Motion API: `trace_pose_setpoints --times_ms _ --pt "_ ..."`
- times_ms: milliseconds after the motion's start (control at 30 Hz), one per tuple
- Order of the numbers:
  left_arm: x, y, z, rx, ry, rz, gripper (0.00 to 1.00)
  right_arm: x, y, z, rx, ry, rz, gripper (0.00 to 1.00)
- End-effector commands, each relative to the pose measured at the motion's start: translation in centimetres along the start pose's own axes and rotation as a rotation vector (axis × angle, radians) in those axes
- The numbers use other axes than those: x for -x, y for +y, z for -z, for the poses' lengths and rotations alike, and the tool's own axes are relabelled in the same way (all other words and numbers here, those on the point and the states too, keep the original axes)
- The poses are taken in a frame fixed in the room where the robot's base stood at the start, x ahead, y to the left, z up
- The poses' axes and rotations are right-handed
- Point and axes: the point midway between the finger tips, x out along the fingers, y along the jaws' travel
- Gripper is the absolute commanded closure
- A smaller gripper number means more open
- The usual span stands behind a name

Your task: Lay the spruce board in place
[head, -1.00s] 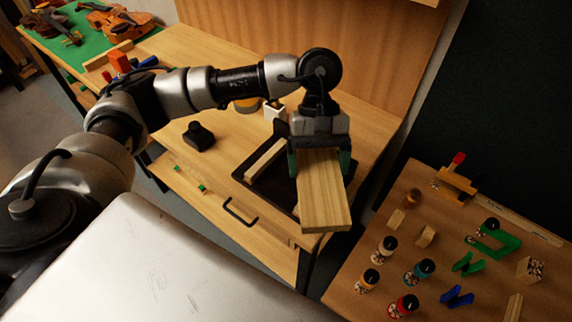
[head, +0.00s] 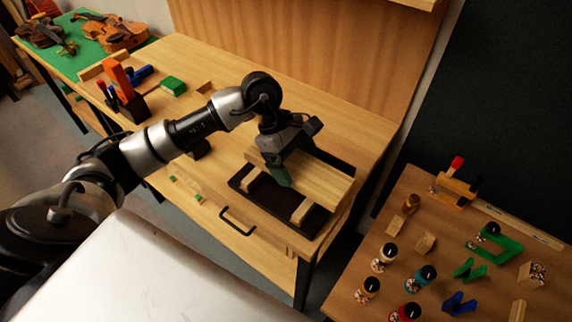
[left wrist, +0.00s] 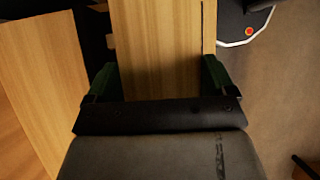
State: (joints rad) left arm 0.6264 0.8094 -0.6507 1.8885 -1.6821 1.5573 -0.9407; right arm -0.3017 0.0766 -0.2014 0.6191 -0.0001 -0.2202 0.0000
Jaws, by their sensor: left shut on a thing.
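The spruce board (head: 325,182) is a pale, flat, long piece held over the dark tray (head: 283,207) near the right end of the bench. Two light wooden bars stand on the tray, one at the right (head: 302,212) and one at the left (head: 251,180). My left gripper (head: 284,166) is shut on the board, with a green finger at its near side. In the left wrist view the board (left wrist: 157,45) runs between both fingers (left wrist: 160,78). I cannot tell whether the board touches the bars. My right gripper is out of view.
The bench (head: 330,130) has a back panel. A tool block (head: 126,102), a green box (head: 173,86) and violins (head: 108,32) are at the left. A side table (head: 345,290) at the right carries jars, clamps and wood blocks. A gap separates the tables.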

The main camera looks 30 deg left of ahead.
Motion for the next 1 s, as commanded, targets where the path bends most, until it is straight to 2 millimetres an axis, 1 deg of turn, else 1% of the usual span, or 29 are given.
trace_pose_setpoints --times_ms 33,100,233,367,633,867,1000 --pt "0.2 0.3 1.1 0.008 0.000 0.002 0.45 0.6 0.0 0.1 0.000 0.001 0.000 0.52" --pt "0.1 0.8 2.3 0.005 0.000 0.000 0.45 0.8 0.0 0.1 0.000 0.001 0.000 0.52" --pt "-0.1 1.3 3.8 0.001 -0.001 -0.001 0.45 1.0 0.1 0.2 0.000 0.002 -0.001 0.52" --pt "-0.5 1.4 4.3 -0.002 -0.002 0.000 0.45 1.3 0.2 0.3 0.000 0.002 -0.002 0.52" --pt "-3.5 1.4 5.9 0.000 -0.003 0.001 0.45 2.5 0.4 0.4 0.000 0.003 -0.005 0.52" --pt "-3.7 1.4 6.1 -0.003 -0.001 -0.001 0.45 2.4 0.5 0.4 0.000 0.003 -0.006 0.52" --pt "-4.0 1.4 6.3 -0.003 -0.001 -0.001 0.45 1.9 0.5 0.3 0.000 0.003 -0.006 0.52"
